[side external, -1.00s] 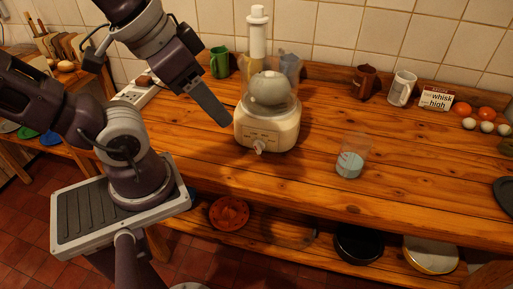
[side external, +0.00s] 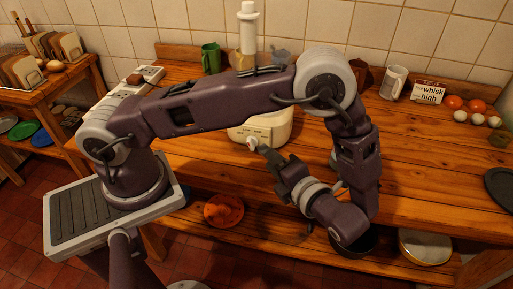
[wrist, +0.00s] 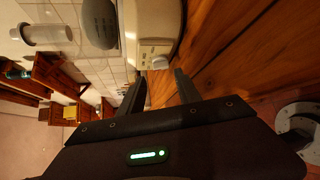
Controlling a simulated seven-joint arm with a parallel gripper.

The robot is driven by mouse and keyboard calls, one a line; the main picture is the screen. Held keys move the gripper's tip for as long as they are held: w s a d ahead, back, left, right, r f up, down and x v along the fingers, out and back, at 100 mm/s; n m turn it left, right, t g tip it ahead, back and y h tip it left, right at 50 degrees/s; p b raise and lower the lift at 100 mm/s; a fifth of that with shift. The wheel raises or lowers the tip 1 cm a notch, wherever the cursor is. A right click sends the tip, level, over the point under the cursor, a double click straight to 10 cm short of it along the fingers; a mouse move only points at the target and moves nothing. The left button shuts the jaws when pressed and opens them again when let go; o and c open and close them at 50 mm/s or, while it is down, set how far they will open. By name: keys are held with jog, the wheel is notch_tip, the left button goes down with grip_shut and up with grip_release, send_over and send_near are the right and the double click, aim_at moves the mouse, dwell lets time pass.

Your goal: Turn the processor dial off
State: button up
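The food processor's cream base (side external: 276,130) stands on the wooden counter, with its white pusher tube (side external: 248,28) upright. My arm hides most of its bowl. The pale dial (side external: 253,143) sticks out from the front of the base. It also shows in the wrist view (wrist: 160,62), beside small panel markings too small to read. My gripper (side external: 264,152) points at the dial from the front right, very close to it. In the wrist view my two fingers (wrist: 160,78) are apart, with the dial just beyond the gap between their tips. I cannot tell whether they touch it.
A "whisk high" card (side external: 429,91) stands at the back right, near a white mug (side external: 393,83) and several eggs. A green mug (side external: 210,58) and a power strip (side external: 142,76) are at the back left. An orange-red dish (side external: 223,210) lies on the lower shelf. The right counter is mostly clear.

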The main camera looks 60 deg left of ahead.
aim_at(253, 145)
jog(key=x, duration=0.7)
jog(key=shift+f, duration=0.1)
grip_shut()
